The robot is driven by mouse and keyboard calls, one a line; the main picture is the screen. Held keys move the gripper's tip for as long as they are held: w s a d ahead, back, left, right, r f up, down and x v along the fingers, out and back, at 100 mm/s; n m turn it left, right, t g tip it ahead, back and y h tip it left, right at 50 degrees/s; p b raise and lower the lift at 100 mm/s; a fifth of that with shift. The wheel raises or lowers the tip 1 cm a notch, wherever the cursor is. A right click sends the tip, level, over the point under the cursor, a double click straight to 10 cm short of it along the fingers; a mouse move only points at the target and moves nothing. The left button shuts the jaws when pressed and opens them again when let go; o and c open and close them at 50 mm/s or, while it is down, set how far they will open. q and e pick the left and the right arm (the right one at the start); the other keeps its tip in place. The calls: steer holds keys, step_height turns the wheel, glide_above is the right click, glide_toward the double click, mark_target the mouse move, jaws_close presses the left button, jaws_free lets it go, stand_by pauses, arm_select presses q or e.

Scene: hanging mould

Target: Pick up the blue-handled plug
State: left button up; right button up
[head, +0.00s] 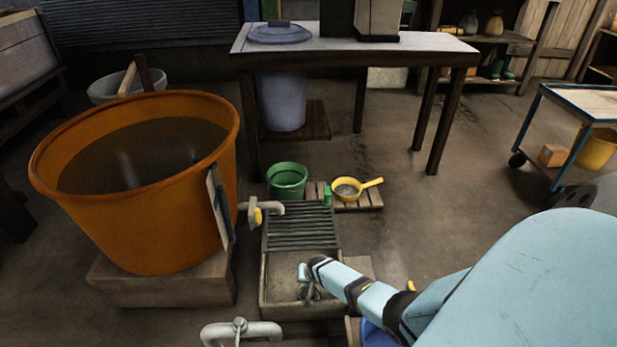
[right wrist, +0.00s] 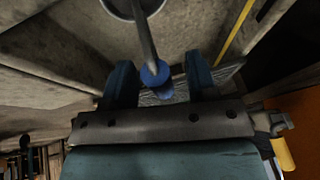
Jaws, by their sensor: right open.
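In the right wrist view the plug's blue handle (right wrist: 155,73) shows as a round blue end on a grey stem. The stem runs up to a round grey-rimmed part at the top edge, cut off by the frame. My right gripper (right wrist: 160,75) is open, with one finger on each side of the blue handle and visible gaps. In the head view my right gripper (head: 308,282) is low over the grey stone basin (head: 275,300). The gripper hides most of the plug there, and the blue handle cannot be made out. My left gripper is not in view.
A large orange tub (head: 130,235) stands left of the basin on a block. A tap (head: 265,208) reaches over the ribbed board, and another pipe (head: 240,332) is in front. A green bucket (head: 287,178) and yellow pan (head: 346,190) are behind.

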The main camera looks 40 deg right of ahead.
jaws_close()
stand_by(0.4)
